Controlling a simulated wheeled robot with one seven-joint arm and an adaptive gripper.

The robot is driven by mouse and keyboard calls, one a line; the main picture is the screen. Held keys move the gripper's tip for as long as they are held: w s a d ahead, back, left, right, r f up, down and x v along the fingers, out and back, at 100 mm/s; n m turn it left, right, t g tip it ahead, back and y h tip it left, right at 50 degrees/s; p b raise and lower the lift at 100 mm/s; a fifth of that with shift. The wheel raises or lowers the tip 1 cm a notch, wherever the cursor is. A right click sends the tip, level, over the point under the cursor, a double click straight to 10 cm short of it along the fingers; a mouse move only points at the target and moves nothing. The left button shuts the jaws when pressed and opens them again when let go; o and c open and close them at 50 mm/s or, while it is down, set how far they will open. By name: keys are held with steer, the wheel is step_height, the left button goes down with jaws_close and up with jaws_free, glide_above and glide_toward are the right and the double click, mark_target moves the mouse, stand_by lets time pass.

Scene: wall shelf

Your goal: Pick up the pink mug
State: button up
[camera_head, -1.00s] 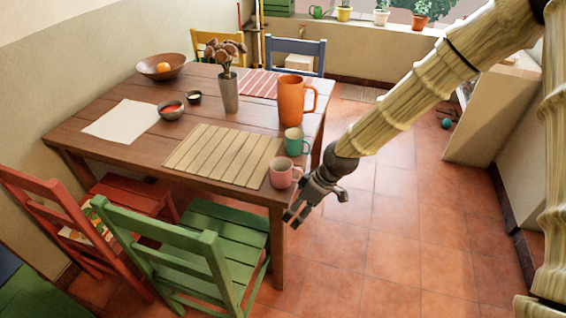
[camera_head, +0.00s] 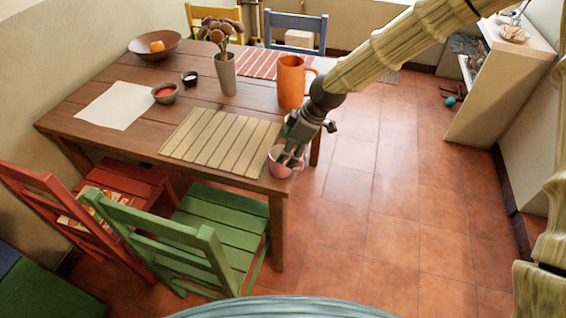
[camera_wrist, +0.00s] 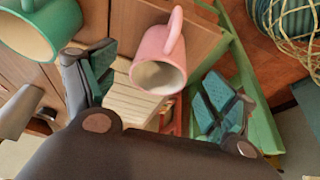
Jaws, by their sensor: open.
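The pink mug (camera_head: 281,164) stands at the near right corner of the wooden table. In the wrist view the pink mug (camera_wrist: 160,58) lies between my two spread fingers, with its handle toward the top of the picture. My gripper (camera_head: 293,152) is open above the mug, pointing down, and hides part of its rim. In the wrist view my gripper (camera_wrist: 158,92) shows both finger pads apart, with no clear contact on the mug.
A teal mug (camera_wrist: 42,28) is close beside one finger. An orange pitcher (camera_head: 290,82) stands behind my gripper. A slatted mat (camera_head: 215,140) lies left of the mug. A green chair (camera_head: 190,240) stands at the table's near side. Open floor lies to the right.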

mark_target(278, 170)
steer(key=shift+p+x, duration=0.55)
steer(key=shift+x, duration=2.05)
steer(key=shift+a+r, duration=0.1)
steer(key=c, duration=1.2)
